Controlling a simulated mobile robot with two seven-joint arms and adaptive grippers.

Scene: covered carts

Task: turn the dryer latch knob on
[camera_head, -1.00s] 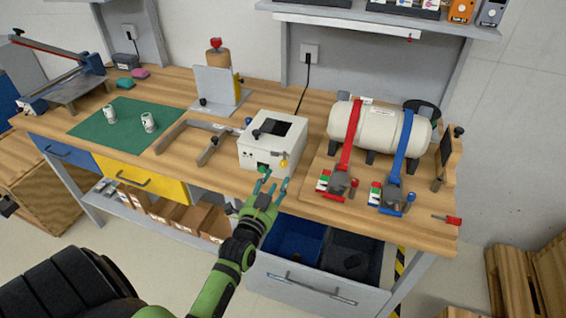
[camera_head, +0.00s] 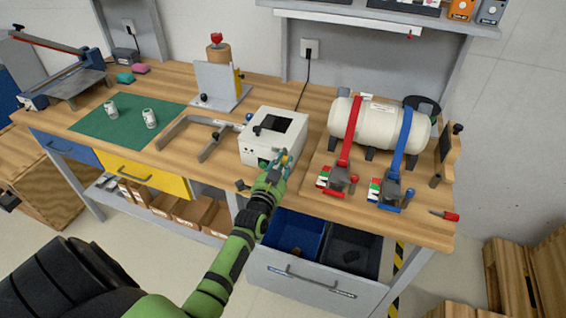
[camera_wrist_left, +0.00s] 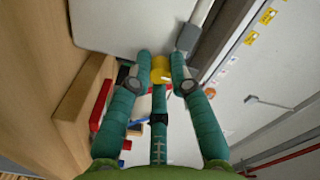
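The dryer is a white box (camera_head: 262,146) on the workbench, with a dark window on top and a green button (camera_head: 262,163) on its front. Its yellow latch knob (camera_wrist_left: 160,68) shows in the left wrist view, between the tips of my left gripper's two outer fingers. In the head view the fingers mostly hide the knob. My left gripper (camera_head: 282,160) is at the right part of the dryer's front. Its teal fingers are apart around the knob; I cannot tell whether they touch it. My right gripper is not in view.
A cream tank (camera_head: 368,125) with red and blue straps stands right of the dryer. A grey frame (camera_head: 190,122) lies left of it. A screwdriver (camera_head: 446,215) lies at the bench's right edge. An open drawer (camera_head: 313,283) with bins is below.

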